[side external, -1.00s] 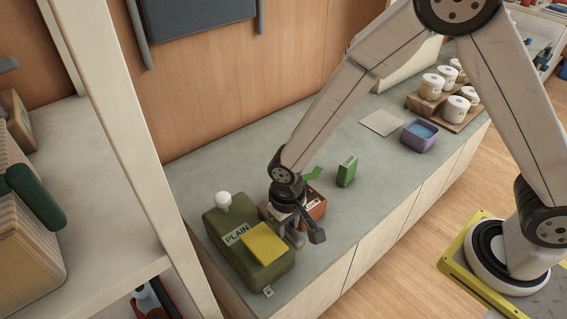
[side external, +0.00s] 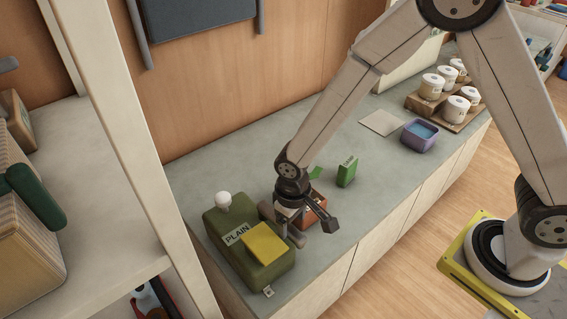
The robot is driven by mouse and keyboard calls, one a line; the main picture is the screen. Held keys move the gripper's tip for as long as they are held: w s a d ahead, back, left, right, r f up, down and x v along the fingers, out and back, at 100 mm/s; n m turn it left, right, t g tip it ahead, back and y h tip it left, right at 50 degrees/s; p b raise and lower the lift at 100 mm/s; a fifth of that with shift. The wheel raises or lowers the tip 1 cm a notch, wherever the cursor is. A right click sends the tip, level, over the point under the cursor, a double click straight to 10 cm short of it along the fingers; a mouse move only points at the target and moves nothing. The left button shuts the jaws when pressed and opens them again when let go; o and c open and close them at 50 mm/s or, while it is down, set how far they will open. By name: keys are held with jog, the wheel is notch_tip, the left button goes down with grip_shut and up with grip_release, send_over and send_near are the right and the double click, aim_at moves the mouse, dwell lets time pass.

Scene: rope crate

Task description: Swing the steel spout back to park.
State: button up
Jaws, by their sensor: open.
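My gripper (side external: 283,226) is low over the counter, at the right side of a dark green box (side external: 217,222) marked PLAIN. The box carries a white knob (side external: 223,200) on top and a yellow panel (side external: 266,243) on its front. Grey, finger-like parts hang below my wrist beside the box, and a dark block sticks out to the right. The jaws are apart, and I see nothing held. I cannot make out the steel spout for certain; my gripper and wrist cover the area right of the box. Contact with the box cannot be told.
A red-orange bin (side external: 321,205) stands just behind my gripper, partly hidden. A small green carton (side external: 347,171) stands upright beyond it. The counter (side external: 225,167) between is mostly clear.

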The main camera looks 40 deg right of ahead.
jog(key=shift+w+d+n, duration=3.55)
jog(key=shift+w+n, duration=0.6)
jog(key=shift+n, duration=3.65)
notch_tip(320, 180, up, 8)
jog(key=s+d+r+m+t, duration=0.1)
jog(key=s+d+m, duration=0.3)
jog(key=s+m, duration=0.3)
jog(key=s+d+r+m+t, duration=0.1)
jog(key=s+d+m, duration=0.4)
jog(key=m, duration=0.5)
jog(key=shift+s+d+r+m+t, duration=0.15)
jog(key=shift+s+r+m+t, duration=0.15)
jog(key=shift+s+r, duration=0.75)
jog(key=shift+s+f, duration=0.3)
jog(key=shift+f, duration=0.05)
